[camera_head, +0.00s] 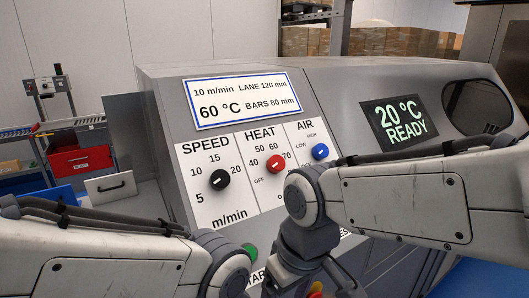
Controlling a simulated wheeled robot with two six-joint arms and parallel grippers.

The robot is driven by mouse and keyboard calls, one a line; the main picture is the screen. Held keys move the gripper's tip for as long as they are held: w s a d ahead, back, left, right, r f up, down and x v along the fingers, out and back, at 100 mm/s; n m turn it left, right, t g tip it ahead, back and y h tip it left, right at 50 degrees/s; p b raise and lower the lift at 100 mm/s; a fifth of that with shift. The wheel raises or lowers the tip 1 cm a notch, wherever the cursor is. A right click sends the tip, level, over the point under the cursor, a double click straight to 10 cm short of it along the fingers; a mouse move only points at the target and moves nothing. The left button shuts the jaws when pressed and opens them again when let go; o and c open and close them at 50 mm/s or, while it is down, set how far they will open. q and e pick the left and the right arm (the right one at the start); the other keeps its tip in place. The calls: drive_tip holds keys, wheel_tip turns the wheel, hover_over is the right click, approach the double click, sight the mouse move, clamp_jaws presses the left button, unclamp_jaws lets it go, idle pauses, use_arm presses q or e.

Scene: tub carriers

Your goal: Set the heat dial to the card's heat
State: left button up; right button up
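The card (243,100) is white with a blue border, on the machine's sloped face, and reads 60 °C, 10 m/min, LANE 120 mm and BARS 80 mm. The red heat dial (276,163) sits below it under the word HEAT, with OFF, 40, 50 and 60 marks around it. Its white mark is too small to read surely. The display (399,122) shows 20 °C READY. My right arm's wrist hangs in front of the panel, below and right of the heat dial, apart from it in the picture; its fingers are not clear. My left gripper is out of view.
The black speed dial (219,180) is left of the heat dial, the blue air dial (320,151) right. A green button (249,252) sits low on the panel, partly hidden by my arms. A red bin (79,161) stands on shelving at left. The upper panel is clear.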

drive_tip(key=w+a+r+t+p, duration=0.2)
drive_tip(key=w+r, duration=1)
drive_tip(key=w, duration=0.1)
drive_tip(key=t+p, duration=0.1)
drive_tip(key=p, duration=0.2)
approach(277, 159)
drive_tip(key=shift+y, duration=0.3)
drive_tip(key=p+x, duration=0.1)
drive_tip(key=x, duration=0.8)
drive_tip(key=shift+d+f, duration=0.15)
clamp_jaws()
